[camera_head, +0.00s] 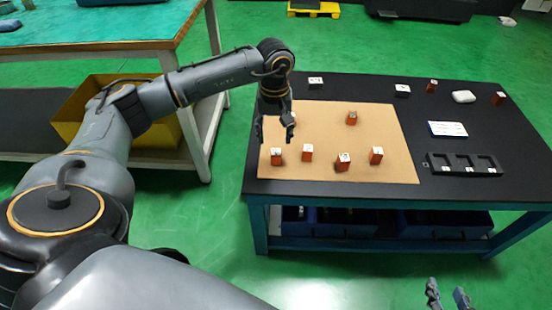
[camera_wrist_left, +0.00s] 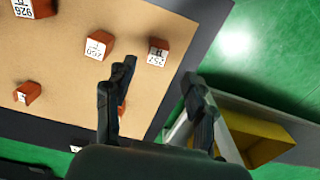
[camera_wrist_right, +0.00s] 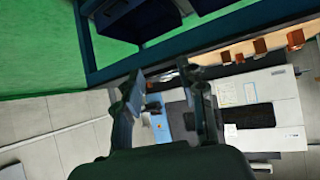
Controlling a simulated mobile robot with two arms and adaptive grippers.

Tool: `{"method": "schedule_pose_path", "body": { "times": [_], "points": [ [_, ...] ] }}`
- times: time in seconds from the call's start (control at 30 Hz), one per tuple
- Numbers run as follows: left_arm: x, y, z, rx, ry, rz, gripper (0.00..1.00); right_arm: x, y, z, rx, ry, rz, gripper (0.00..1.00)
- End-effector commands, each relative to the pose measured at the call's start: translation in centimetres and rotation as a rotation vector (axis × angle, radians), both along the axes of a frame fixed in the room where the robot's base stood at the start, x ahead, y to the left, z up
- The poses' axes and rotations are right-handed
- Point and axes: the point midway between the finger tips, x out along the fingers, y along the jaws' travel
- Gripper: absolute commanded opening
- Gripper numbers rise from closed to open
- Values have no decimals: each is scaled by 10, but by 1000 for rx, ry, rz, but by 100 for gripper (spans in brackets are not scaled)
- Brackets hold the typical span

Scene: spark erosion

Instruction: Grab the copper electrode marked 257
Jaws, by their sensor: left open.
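The copper electrode marked 257 (camera_wrist_left: 157,52) stands on the tan board (camera_wrist_left: 60,55) near its edge in the left wrist view, its white label readable. In the head view it appears to be the front-left block (camera_head: 277,157) on the board. My left gripper (camera_head: 275,132) is open and empty above the board's left side, apart from this block. In the left wrist view its fingers (camera_wrist_left: 155,95) are spread, and one partly covers another copper block (camera_wrist_left: 122,108). My right gripper (camera_head: 449,294) is open and empty, low in front of the table; its spread fingers show in the right wrist view (camera_wrist_right: 165,85).
The electrode marked 250 (camera_wrist_left: 98,46) stands close beside 257; one marked 926 (camera_wrist_left: 38,9) is farther left. Several copper blocks share the board. A black slotted tray (camera_head: 462,174) and a white-blue card (camera_head: 447,129) lie on the table's right. A yellow bin (camera_head: 75,133) stands left.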

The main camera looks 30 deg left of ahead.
Motion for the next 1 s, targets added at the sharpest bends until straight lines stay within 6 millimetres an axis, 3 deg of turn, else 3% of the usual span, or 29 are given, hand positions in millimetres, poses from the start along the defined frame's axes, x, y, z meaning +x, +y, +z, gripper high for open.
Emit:
{"method": "schedule_pose_path", "body": {
  "times": [0.27,0.6,0.97,1.0],
  "points": [
    [1,0,-18,-1,-1,1,55,14,6,14,24,-100,8,40],
    [3,-2,-58,-1,2,0,55,41,20,61,90,-382,27,40],
    [4,-2,-63,-2,-1,0,55,44,22,71,103,-432,29,40],
    [4,-2,-63,-2,-1,0,47,44,22,71,103,-432,29,40]
  ]
}}
